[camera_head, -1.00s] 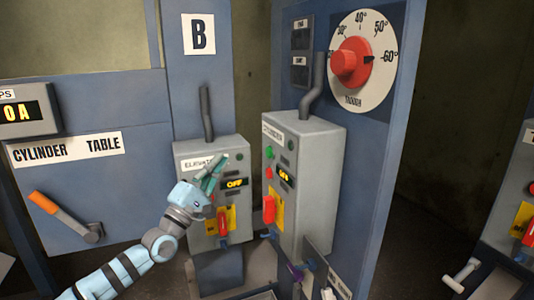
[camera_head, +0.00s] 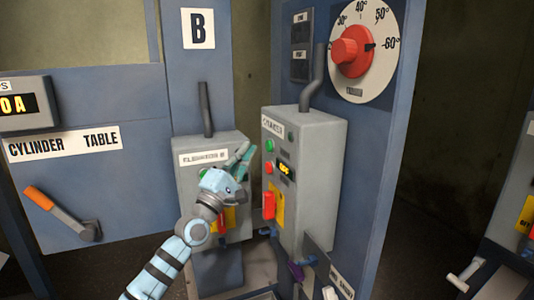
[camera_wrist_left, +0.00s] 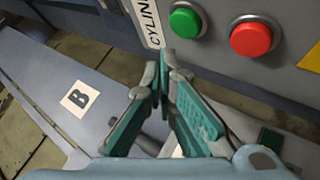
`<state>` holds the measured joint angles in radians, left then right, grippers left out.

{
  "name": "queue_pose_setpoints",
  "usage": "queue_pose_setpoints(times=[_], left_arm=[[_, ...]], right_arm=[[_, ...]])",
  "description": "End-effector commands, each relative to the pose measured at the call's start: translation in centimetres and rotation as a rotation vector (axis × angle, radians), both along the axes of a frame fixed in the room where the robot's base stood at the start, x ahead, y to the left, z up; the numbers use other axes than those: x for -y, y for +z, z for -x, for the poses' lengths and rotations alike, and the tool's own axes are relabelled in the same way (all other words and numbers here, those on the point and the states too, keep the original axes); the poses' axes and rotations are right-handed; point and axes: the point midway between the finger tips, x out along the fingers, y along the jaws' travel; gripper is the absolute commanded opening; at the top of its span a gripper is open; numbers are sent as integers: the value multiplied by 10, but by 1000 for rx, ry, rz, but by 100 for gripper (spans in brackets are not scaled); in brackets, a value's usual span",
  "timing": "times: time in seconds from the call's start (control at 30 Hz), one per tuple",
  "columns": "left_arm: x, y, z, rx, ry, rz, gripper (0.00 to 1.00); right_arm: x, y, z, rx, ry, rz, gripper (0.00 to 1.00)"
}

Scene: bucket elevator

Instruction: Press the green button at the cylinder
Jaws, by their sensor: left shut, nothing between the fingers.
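The cylinder box (camera_head: 318,160) is a grey control box on the blue panel, right of centre. Its green button (camera_head: 269,146) sits above a red button (camera_head: 269,168), and its display (camera_head: 286,170) appears to read OFF. My left gripper (camera_head: 245,154) is shut and empty, its fingertips just left of the green button. In the left wrist view the green button (camera_wrist_left: 186,22) and red button (camera_wrist_left: 251,38) are both uncovered, and the closed fingertips (camera_wrist_left: 163,62) point toward the green one. They appear apart from it. My right gripper is not in view.
The elevator B box (camera_head: 210,158) stands left of the cylinder box, partly hidden behind my left gripper. A red switch on a yellow plate (camera_head: 276,205) is on the cylinder box below the buttons. A large dial (camera_head: 362,55) is above right. An orange-handled lever (camera_head: 55,208) is at left.

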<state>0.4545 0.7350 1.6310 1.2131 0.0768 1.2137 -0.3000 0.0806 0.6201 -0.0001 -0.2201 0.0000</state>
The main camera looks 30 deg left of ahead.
Motion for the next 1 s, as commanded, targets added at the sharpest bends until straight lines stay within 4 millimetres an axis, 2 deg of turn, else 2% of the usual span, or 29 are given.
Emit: queue_pose_setpoints(times=[0.23,1.0], left_arm=[[9,0,-12,-1,-3,1,0],[9,0,-12,-1,-1,-1,0]], right_arm=[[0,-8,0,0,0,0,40],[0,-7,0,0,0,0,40]])
